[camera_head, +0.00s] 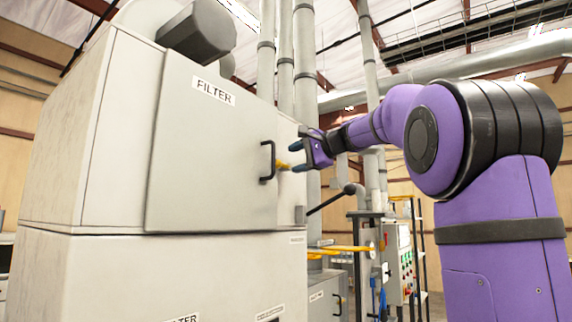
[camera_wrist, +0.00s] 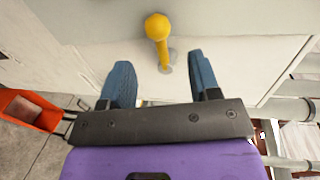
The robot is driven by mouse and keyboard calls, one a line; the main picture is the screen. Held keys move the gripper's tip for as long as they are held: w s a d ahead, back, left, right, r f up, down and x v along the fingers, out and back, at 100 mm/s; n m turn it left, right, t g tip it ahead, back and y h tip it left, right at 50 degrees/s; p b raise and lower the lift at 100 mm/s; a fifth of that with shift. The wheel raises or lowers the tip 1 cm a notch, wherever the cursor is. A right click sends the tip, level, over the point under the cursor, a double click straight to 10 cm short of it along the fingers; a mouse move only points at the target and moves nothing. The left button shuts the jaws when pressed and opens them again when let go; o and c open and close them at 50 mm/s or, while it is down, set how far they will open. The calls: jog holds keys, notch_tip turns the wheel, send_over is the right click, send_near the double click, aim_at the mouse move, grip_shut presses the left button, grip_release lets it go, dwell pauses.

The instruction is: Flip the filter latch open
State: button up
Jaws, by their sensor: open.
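The filter cabinet (camera_head: 215,150) is a large pale box with a door labelled FILTER and a black handle (camera_head: 267,160). The yellow latch (camera_head: 282,165) sits just right of that handle at the door's edge. In the wrist view the latch (camera_wrist: 158,42) is a yellow knob on a short stem, standing out from the pale panel. My gripper (camera_head: 298,150) is at the cabinet's right side, close to the latch. In the wrist view my gripper (camera_wrist: 162,82) is open, with blue fingertips on either side of the latch's line. I cannot tell whether either finger touches it.
A black lever (camera_head: 332,198) and a yellow handwheel or bar (camera_head: 345,248) are below my gripper. A control panel (camera_head: 398,262) with buttons stands behind at the right. Vertical pipes (camera_head: 285,60) rise behind the cabinet. An orange box (camera_wrist: 30,108) shows at the wrist view's left.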

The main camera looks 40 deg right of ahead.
aim_at(282, 164)
jog(key=shift+x, duration=2.3)
grip_shut()
jog(key=shift+r, duration=0.15)
jog(key=shift+w+d+r+m+t+y, duration=0.2)
jog(key=shift+d+r+m+y, duration=0.5)
jog(key=shift+m, duration=1.9)
jog(key=shift+w+d+r+m+y, duration=0.3)
jog(key=shift+d+r+m+y, duration=0.4)
jog(key=shift+m, duration=1.9)
jog(key=shift+w+d+r+m+t+y, duration=0.1)
jog(key=shift+w+d+r+m+y, duration=0.4)
jog(key=shift+m, duration=2.1)
jog(key=shift+s+d, duration=0.2)
jog(key=shift+d, duration=0.15)
